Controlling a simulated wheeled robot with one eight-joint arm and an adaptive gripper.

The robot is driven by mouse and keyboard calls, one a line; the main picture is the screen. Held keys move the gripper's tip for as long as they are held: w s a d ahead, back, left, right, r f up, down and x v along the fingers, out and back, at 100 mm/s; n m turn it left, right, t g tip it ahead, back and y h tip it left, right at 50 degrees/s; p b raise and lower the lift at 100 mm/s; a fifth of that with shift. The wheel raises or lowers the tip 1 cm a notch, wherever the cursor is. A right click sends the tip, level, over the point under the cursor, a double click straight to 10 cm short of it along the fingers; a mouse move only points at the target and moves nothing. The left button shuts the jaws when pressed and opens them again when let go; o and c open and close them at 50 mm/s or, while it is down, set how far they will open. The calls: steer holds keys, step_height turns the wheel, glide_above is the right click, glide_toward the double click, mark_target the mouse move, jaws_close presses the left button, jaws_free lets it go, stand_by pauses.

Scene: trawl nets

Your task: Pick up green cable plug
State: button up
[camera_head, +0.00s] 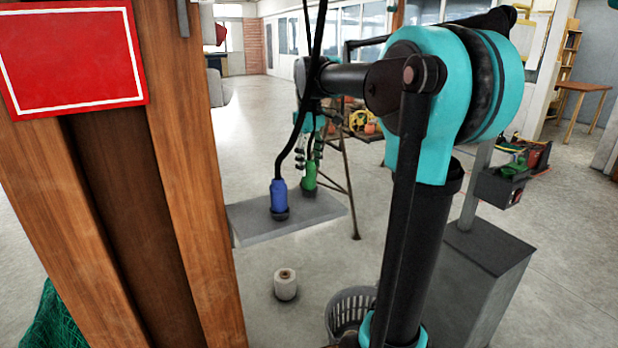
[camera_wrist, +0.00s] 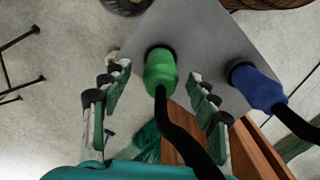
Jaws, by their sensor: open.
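The green cable plug (camera_head: 309,176) stands upright in a dark socket on a grey plate (camera_head: 300,222) in the head view. In the wrist view the green plug (camera_wrist: 160,74) lies between the fingers, with its black cable running down toward the palm. My gripper (camera_head: 307,158) is open above and around the green plug in the head view. In the wrist view my gripper (camera_wrist: 157,84) has a finger on each side of the plug, with gaps visible. The blue cable plug (camera_head: 279,196) stands in its own socket beside it, and it also shows in the wrist view (camera_wrist: 257,88).
A wooden post (camera_head: 190,180) with a red sign (camera_head: 70,55) stands at the left. A white roll (camera_head: 286,285) and a grey basket (camera_head: 350,308) are on the floor. The blue plug's black cable hangs close to my gripper.

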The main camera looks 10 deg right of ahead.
mark_target(309, 171)
steer(key=shift+f, duration=1.5)
steer(key=shift+c, duration=0.2)
jaws_close()
